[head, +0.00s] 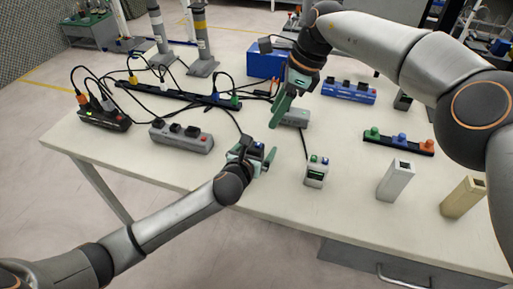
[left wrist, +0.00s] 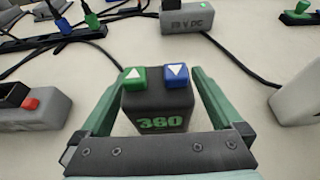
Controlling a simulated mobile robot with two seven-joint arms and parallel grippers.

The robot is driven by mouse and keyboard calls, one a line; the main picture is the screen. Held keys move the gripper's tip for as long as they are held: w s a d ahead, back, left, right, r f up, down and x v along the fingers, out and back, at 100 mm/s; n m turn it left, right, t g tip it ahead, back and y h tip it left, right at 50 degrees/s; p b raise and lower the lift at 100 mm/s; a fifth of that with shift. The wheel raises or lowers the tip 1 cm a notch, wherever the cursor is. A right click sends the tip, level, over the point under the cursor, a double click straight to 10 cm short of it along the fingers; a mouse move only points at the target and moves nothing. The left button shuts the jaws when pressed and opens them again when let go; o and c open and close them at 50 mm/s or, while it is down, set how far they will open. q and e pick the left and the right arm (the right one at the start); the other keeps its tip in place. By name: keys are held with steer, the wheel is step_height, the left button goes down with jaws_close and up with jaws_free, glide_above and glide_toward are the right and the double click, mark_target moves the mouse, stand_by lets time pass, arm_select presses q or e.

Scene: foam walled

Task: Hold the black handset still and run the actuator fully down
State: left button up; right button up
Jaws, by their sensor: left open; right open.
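The black handset (left wrist: 157,112) stands on the table between my left gripper's fingers (left wrist: 157,85) in the left wrist view. It has a green up-arrow button (left wrist: 134,77), a blue down-arrow button (left wrist: 176,75) and a green "360" marking. My left gripper (head: 257,155) is open around it; no firm contact shows. In the head view the handset (head: 259,146) is mostly hidden by the gripper. My right gripper (head: 283,98) is open, beside and above a grey box (head: 295,118) marked "V DC". I cannot tell which thing is the actuator.
A white handset (head: 316,172) with green and blue buttons stands to the right. A white post (head: 396,180) and a beige post (head: 462,198) stand further right. Power strips (head: 182,137) and cables fill the left.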

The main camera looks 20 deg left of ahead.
arm_select(q)
steer(key=c, duration=1.5)
steer(key=shift+c, duration=0.2)
arm_select(e)
jaws_close()
stand_by(1.0)
